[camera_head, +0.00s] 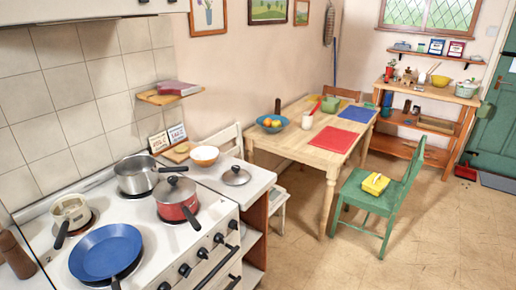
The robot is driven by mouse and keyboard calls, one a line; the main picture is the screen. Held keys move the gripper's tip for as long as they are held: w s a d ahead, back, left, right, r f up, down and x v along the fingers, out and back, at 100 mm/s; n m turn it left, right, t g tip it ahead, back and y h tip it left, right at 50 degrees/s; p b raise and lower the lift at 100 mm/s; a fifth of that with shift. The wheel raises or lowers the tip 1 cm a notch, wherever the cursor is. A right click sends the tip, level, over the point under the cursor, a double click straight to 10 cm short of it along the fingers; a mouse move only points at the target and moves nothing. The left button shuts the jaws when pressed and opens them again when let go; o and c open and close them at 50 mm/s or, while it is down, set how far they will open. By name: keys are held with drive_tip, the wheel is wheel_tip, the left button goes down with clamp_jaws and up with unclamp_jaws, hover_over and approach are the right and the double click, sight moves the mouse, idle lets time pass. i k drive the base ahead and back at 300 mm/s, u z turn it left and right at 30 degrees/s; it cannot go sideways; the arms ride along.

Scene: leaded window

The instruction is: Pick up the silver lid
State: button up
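A round silver lid (236,176) with a dark knob lies on the white counter (262,182), just right of the stove. A red saucepan (177,204) on the stove, left of it, wears another greyish lid (174,187) with a dark knob. My gripper is not in this view, so I cannot see whether it is open or shut.
The stove (155,247) also holds a silver pot (137,175), a small pale pot (70,211) and a blue pan (105,251). An orange-and-white bowl (204,155) stands behind the lid. A wooden table (309,151), a white chair (226,138) and a green chair (388,193) stand beyond.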

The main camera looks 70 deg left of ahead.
sight(234, 176)
drive_tip(key=u, duration=0.05)
drive_tip(key=i, duration=1.25)
drive_tip(key=u, duration=3.4)
